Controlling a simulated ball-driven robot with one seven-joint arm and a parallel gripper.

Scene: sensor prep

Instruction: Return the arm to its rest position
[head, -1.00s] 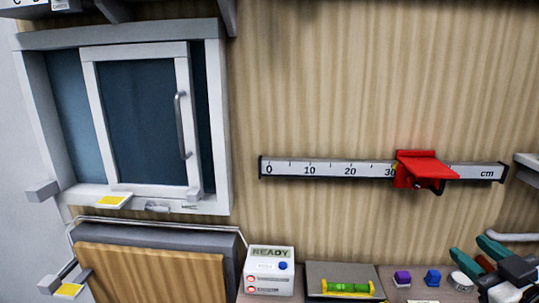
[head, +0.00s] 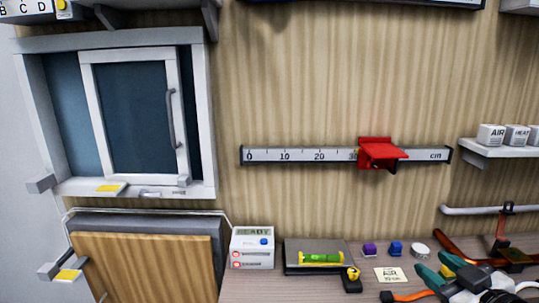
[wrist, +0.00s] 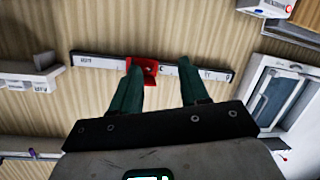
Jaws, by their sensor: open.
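My gripper (head: 434,266) shows at the lower right of the head view, its green fingers apart and empty, low in front of the bench. In the wrist view my gripper (wrist: 160,75) is also open, with nothing between its fingers. The ruler rail (head: 285,155) on the wall and its red slider (head: 380,152) are up and left of the gripper in the head view. The slider (wrist: 147,66) shows beyond the left finger in the wrist view, just past the 30 mark. My arm (head: 480,280) runs off the lower right corner.
A sliding window (head: 130,115) and a wooden panel (head: 150,265) are at left. The bench (head: 330,290) holds a READY box (head: 252,248), a green level (head: 321,258), a purple cube (head: 369,250) and a blue cube (head: 395,248). A shelf (head: 500,150) with labelled blocks is at right.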

